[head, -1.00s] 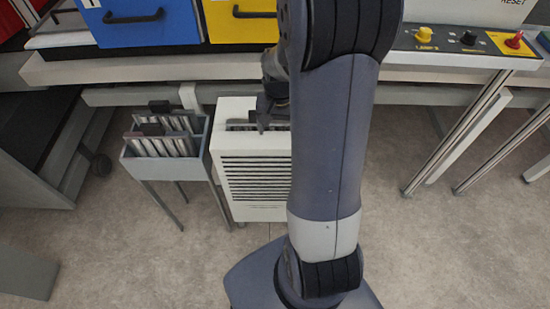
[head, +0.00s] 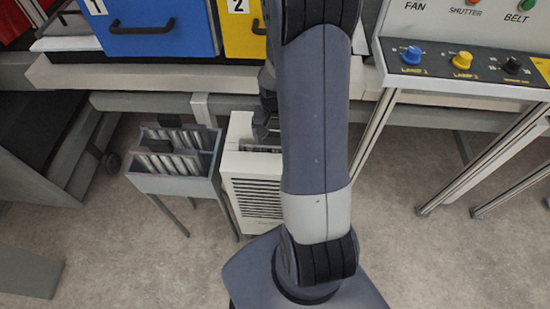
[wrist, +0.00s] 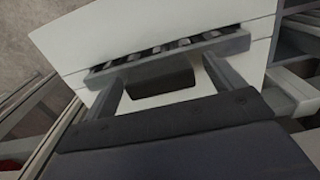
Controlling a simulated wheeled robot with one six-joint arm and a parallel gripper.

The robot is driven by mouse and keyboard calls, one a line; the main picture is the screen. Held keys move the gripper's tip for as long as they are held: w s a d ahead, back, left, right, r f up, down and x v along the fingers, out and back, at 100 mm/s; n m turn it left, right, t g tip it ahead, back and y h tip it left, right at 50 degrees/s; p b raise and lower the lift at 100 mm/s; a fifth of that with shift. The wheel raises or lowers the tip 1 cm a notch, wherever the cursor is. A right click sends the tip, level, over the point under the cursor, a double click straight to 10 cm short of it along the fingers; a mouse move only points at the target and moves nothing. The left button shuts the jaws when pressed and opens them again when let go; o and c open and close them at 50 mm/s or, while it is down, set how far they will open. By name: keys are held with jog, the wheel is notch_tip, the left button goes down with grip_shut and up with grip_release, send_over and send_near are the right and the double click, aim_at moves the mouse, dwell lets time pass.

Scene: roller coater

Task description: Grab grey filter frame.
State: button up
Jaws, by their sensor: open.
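A white vented unit (head: 252,190) stands under the bench, partly hidden by my arm. In the wrist view, its white top (wrist: 120,40) has a slot with a grey slatted filter frame (wrist: 212,42) in it. A dark block (wrist: 160,83), which looks like the frame's handle, shows between the fingers. My gripper (wrist: 166,88) is open, one finger on each side of this block. I cannot tell whether either finger touches it. In the head view my gripper (head: 264,122) is just over the unit's top, largely covered by my arm.
A grey rack (head: 172,183) on thin legs, holding several slatted frames (head: 172,163), stands close left of the unit. The bench edge (head: 150,72) runs above both. A button panel (head: 463,72) is at right. Open floor (head: 120,250) lies in front.

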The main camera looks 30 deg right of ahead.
jog(key=shift+c, duration=0.6)
jog(key=c, duration=1.5)
